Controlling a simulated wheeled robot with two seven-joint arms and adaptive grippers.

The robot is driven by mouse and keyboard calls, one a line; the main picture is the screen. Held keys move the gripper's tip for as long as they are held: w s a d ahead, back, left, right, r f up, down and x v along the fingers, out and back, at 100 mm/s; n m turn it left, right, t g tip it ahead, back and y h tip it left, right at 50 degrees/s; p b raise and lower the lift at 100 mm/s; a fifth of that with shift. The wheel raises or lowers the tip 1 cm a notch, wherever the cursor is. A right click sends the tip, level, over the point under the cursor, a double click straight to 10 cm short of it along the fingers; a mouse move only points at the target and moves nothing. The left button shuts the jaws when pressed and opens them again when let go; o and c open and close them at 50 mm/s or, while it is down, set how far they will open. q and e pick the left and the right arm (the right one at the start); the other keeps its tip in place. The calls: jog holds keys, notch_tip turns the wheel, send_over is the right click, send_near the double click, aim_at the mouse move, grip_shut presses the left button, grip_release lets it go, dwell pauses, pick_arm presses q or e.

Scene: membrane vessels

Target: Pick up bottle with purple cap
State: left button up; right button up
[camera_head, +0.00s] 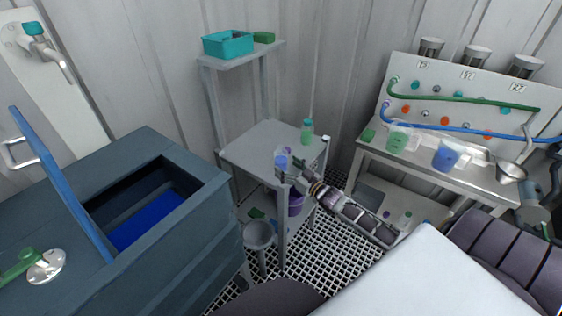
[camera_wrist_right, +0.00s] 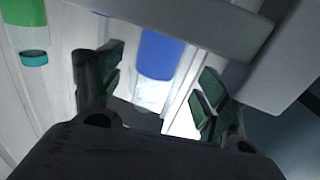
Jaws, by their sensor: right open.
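A small bottle with blue contents (camera_head: 281,161) stands near the front edge of the grey shelf stand's middle shelf (camera_head: 255,146). Its top looks pale lavender in the head view. My right gripper (camera_head: 288,171) is right at this bottle, reaching in from the right. In the right wrist view the blue bottle (camera_wrist_right: 160,55) shows between the two open fingers of my right gripper (camera_wrist_right: 160,84), with a gap on either side. A green bottle with a teal cap (camera_head: 307,133) stands further back on the shelf; it also shows in the wrist view (camera_wrist_right: 27,25). My left gripper is out of view.
A teal bin (camera_head: 228,44) sits on the upper shelf. A purple container (camera_head: 296,203) is below the middle shelf. A dark tank with blue liquid (camera_head: 150,218) stands left. A bench with beakers and hoses (camera_head: 440,176) stands right. Shelf posts are close to my right gripper.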

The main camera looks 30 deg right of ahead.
aim_at(286, 163)
jog(key=shift+w, duration=0.15)
jog(key=shift+w+r, duration=0.25)
jog(key=shift+w, duration=1.35)
jog(key=shift+w+a, duration=0.15)
jog(key=shift+w, duration=0.7)
jog(key=c, duration=1.1)
jog(key=shift+r, duration=0.1)
jog(key=shift+c, duration=1.2)
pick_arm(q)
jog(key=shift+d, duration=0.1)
